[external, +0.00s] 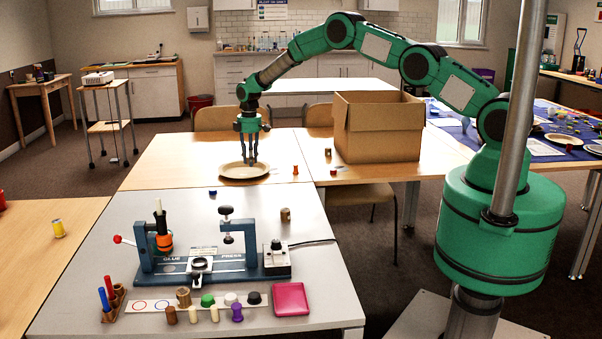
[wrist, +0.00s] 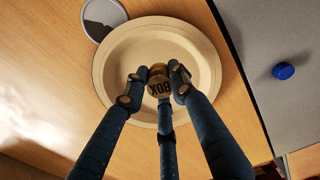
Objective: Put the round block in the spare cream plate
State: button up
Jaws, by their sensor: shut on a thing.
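The spare cream plate (external: 231,172) lies on the wooden table at the centre-left of the external view. It also fills the upper middle of the wrist view (wrist: 195,48). My gripper (external: 250,160) points straight down over the plate. The block is within the plate's outline. I cannot tell whether it touches the plate. In the external view the fingers mostly hide the block.
An open cardboard box (external: 375,135) stands to the right of the plate. A grey table with a blue press (external: 215,258) and several small pieces is in front. A blue cap (wrist: 283,71) lies on the grey surface. A grey disc (wrist: 101,16) lies partly under the plate's edge.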

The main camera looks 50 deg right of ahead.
jog(key=shift+f+b, duration=0.4)
jog(key=shift+f, duration=1.35)
jog(key=shift+f, duration=0.15)
jog(key=o, duration=0.9)
jog(key=shift+c, duration=0.2)
notch_tip(320, 180, up, 12)
jog(key=shift+s+r+p, duration=0.15)
jog(key=shift+p, duration=0.9)
